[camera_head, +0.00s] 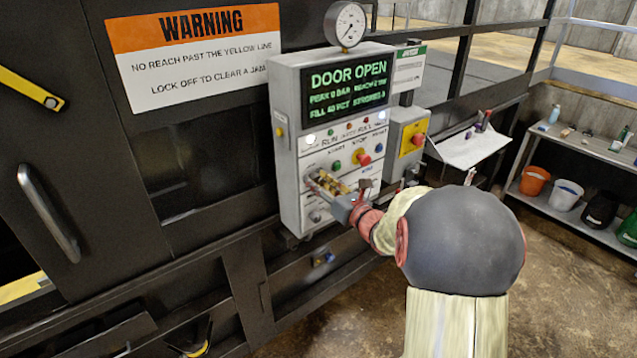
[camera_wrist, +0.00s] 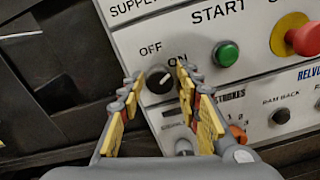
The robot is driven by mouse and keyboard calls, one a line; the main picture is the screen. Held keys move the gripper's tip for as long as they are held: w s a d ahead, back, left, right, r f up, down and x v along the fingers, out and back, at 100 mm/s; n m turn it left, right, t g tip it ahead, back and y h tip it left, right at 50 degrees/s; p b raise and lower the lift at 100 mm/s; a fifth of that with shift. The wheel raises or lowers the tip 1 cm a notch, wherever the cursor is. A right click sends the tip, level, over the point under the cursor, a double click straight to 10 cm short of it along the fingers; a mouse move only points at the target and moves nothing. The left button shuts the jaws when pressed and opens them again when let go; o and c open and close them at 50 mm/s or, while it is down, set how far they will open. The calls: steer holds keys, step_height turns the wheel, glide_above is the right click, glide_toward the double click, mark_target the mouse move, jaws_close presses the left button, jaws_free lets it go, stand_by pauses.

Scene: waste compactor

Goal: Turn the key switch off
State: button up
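The key switch (camera_wrist: 158,83) is a small round dark knob on the white panel in the wrist view, with OFF printed at its upper left and ON at its upper right. Its light mark appears to point up and right, towards ON. My gripper (camera_wrist: 160,75) is open, with a yellow-padded finger on each side of the switch. I cannot tell whether either finger touches it. In the head view, my gripper (camera_head: 322,181) is at the lower left of the control box (camera_head: 288,140) and hides the switch.
A green START button (camera_wrist: 226,54) and a red stop button (camera_wrist: 303,38) on yellow lie right of the switch. A white shelf (camera_head: 468,148) and a bench with buckets (camera_head: 590,150) stand at right.

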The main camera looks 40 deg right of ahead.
jaws_close()
steer(key=shift+f+n+b, duration=0.15)
steer(key=shift+n+b, duration=0.25)
steer(key=shift+b, duration=0.4)
steer(key=shift+f+n+b, duration=0.1)
steer(key=shift+n+b, duration=0.5)
steer(key=shift+b, duration=0.55)
steer(key=n+b, duration=0.8)
steer(key=b, duration=0.7)
steer(key=shift+f, duration=0.1)
steer(key=n+b, duration=0.2)
steer(key=b, duration=0.1)
steer(key=shift+d+r+b, duration=0.1)
steer(key=shift+r+b, duration=0.1)
steer(key=shift+b, duration=0.2)
steer(key=shift+r, duration=0.1)
